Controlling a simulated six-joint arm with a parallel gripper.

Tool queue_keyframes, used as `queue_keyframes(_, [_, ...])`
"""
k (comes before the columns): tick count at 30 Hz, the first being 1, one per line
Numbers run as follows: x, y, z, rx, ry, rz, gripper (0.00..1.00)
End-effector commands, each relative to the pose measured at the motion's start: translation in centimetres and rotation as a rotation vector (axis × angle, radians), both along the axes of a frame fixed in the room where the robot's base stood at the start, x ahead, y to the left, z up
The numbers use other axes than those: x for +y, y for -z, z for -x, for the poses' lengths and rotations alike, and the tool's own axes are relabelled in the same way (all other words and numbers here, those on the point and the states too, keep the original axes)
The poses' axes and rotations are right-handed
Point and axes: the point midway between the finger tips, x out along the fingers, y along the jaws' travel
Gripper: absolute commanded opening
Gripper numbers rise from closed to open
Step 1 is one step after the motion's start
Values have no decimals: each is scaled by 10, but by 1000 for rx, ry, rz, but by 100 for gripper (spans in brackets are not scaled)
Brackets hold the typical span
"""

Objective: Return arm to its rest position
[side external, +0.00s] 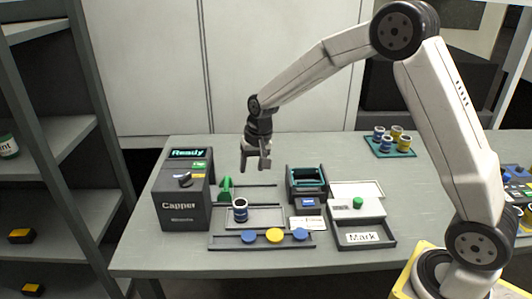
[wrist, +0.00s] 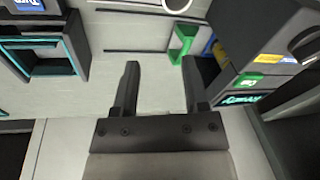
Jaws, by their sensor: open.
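My gripper (side external: 256,163) hangs from the arm above the back middle of the grey table (side external: 290,150). It is apart from everything on the table. In the wrist view my gripper (wrist: 162,85) shows two dark fingers spread wide, with bare table between them. It is open and empty. The arm reaches over from its yellow base at the right, bent high at the elbow.
The black Capper machine (side external: 186,205) stands left, beside a blue-and-white jar (side external: 240,210). A strip holds blue and yellow discs (side external: 275,235). A teal-lined dark box (side external: 307,182) and the Mark station (side external: 358,222) sit right. A teal tray (side external: 388,153) holds several jars.

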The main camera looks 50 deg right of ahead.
Motion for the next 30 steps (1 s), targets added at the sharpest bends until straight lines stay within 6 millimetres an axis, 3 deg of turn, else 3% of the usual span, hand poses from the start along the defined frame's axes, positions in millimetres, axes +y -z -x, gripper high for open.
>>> queue_keyframes(10, [6,-6,86,-31,-187,70,57])
queue_keyframes(21, [11,2,182,-60,-386,134,57])
queue_keyframes(25, [12,6,205,-68,-434,149,57])
queue_keyframes(30, [12,8,219,-70,-463,158,57])
